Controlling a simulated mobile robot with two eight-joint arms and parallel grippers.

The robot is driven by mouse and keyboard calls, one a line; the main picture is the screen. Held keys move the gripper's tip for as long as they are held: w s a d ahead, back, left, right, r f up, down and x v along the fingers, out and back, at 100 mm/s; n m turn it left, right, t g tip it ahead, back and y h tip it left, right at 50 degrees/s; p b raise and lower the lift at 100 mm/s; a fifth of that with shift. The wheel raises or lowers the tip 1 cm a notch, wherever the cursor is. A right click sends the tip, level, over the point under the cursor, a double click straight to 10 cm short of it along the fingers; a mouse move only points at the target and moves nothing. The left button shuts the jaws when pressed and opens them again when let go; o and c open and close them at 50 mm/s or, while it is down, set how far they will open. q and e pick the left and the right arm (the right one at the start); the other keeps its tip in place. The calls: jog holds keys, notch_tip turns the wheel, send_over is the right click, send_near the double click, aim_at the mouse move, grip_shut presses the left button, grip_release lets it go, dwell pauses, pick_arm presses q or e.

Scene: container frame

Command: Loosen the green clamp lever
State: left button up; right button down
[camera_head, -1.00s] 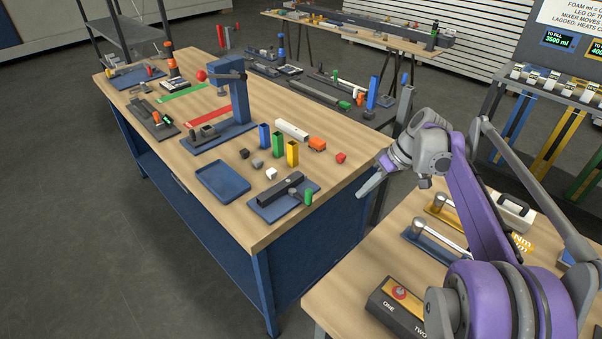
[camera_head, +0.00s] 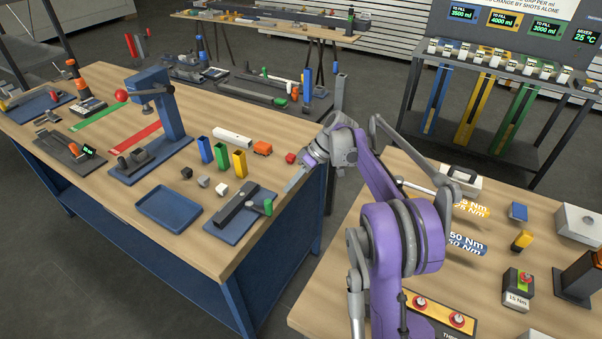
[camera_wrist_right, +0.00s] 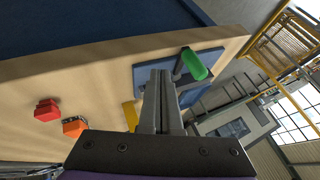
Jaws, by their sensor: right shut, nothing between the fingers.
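The green clamp lever (camera_head: 267,207) stands on a dark clamp bar (camera_head: 237,204) on a blue plate (camera_head: 222,233), near the right edge of the long wooden bench. In the right wrist view the green lever (camera_wrist_right: 194,63) shows just beyond and right of my fingertips. My right gripper (camera_head: 290,187) is shut and empty, at the bench's right edge, a little right of the lever and apart from it. Its closed grey fingers (camera_wrist_right: 160,90) also show in the wrist view, covering part of the clamp. My left gripper is not in view.
A blue tray (camera_head: 169,207) lies left of the clamp. Blue, green and yellow (camera_head: 239,163) blocks, an orange block (camera_head: 262,148) and a red one (camera_head: 291,158) stand behind it. A second table (camera_head: 480,271) with tools is at the right.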

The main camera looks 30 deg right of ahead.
jog(key=a, duration=0.3)
jog(key=s+a+f, duration=0.1)
jog(key=shift+s+a, duration=0.1)
jog(key=shift+a, duration=0.1)
